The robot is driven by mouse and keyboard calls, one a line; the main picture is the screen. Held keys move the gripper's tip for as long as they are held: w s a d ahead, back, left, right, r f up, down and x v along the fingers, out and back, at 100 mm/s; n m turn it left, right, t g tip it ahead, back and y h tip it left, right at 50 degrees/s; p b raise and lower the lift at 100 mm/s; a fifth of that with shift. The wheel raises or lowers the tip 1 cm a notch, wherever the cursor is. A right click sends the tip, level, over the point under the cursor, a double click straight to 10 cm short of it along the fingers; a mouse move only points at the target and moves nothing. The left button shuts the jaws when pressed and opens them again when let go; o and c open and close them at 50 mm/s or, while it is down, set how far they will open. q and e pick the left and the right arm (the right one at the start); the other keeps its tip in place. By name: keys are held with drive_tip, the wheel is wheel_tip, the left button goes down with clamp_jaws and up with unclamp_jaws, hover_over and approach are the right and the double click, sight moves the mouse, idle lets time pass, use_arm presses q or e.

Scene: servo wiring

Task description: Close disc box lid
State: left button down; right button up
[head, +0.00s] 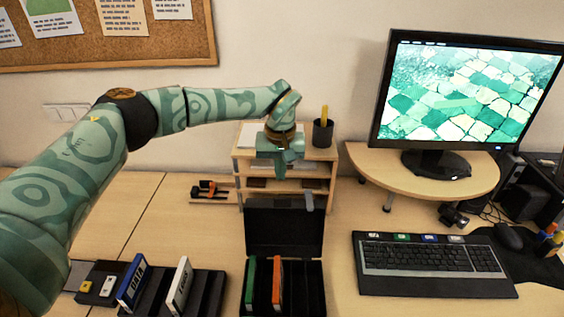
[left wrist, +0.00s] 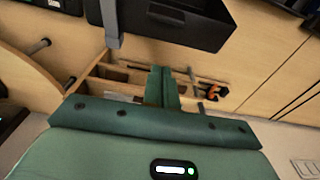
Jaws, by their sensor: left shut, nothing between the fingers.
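The black disc box (head: 318,290) stands open at the front middle of the desk, with a green case (head: 250,285) and an orange case (head: 277,283) upright in it. Its lid (head: 283,228) stands raised at the back, with a grey tab (head: 309,202) at its upper right edge. The lid also shows at the top of the left wrist view (left wrist: 185,22). My left gripper (head: 284,172) is shut and empty, behind and above the lid, apart from it. It points down in front of the wooden shelf. My right gripper is not in view.
The small wooden shelf (head: 243,165) stands behind my left gripper, with a dark pen cup (head: 322,133) on top. A black rack with cases (head: 205,295) lies left of the box. The keyboard (head: 432,265) and monitor (head: 466,95) are to the right.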

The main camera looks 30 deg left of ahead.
use_arm(q)
drive_tip(key=s+f, duration=0.1)
drive_tip(key=s+d+f, duration=0.1)
drive_tip(key=f, duration=0.1)
drive_tip(key=shift+s+d, duration=0.15)
drive_tip(key=shift+s, duration=0.15)
drive_tip(key=shift+s+d, duration=0.2)
drive_tip(key=shift+s, duration=0.2)
